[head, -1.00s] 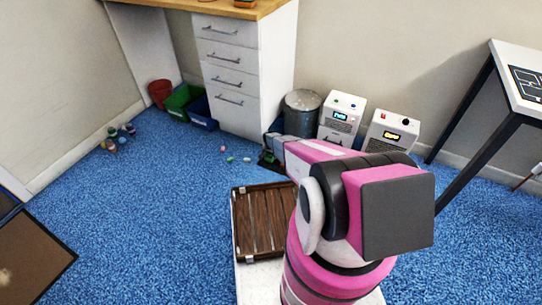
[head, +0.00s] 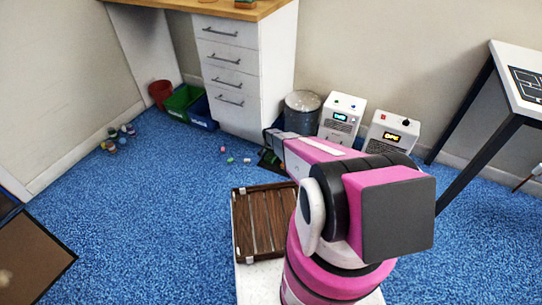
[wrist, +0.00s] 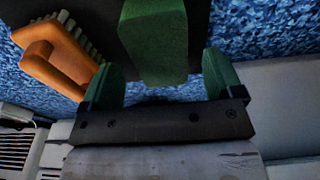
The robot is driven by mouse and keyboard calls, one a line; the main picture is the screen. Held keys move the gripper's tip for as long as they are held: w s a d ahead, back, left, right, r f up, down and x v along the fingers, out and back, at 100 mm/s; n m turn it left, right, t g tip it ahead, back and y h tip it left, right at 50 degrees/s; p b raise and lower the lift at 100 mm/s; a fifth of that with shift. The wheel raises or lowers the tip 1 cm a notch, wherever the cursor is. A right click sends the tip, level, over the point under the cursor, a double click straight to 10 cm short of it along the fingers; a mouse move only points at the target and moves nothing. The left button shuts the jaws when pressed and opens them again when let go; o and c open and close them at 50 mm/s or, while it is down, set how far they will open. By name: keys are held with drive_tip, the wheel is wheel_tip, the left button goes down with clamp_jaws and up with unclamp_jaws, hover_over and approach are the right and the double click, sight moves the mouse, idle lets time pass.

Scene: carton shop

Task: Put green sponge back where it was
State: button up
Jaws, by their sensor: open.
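The green sponge (wrist: 153,42) is a green block in the wrist view, in front of a dark flat surface. My gripper (wrist: 161,80) is open, with one green finger at each side below the sponge in the picture. The sponge's near end lies in line with the gap between the fingers, and I cannot tell whether it is between them. In the head view my gripper is mostly hidden by my arm, near a dark item (head: 268,160) on the carpet. The sponge cannot be made out there.
A brush with an orange handle (wrist: 50,58) lies left of the sponge. White drawers (head: 232,75), a metal bin (head: 302,108) and two white boxes (head: 342,117) stand behind. Several small coloured pieces lie on the blue carpet (head: 150,190). Green (head: 183,100) and red bins (head: 160,92) stand farther left.

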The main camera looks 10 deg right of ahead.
sight(270, 155)
drive_tip(key=s+r+n, duration=0.2)
drive_tip(key=s+r, duration=1)
drive_tip(key=r, duration=0.4)
drive_tip(key=s+r+n, duration=0.2)
drive_tip(key=s+r, duration=1)
drive_tip(key=r, duration=0.5)
drive_tip(key=s+r+n+g, duration=0.1)
drive_tip(key=s+r+n, duration=0.2)
drive_tip(key=s+r, duration=0.9)
wheel_tip(270, 155, up, 4)
drive_tip(key=shift+s+d+r+y, duration=0.2)
drive_tip(key=shift+s+d+y, duration=0.1)
drive_tip(key=shift+y, duration=0.1)
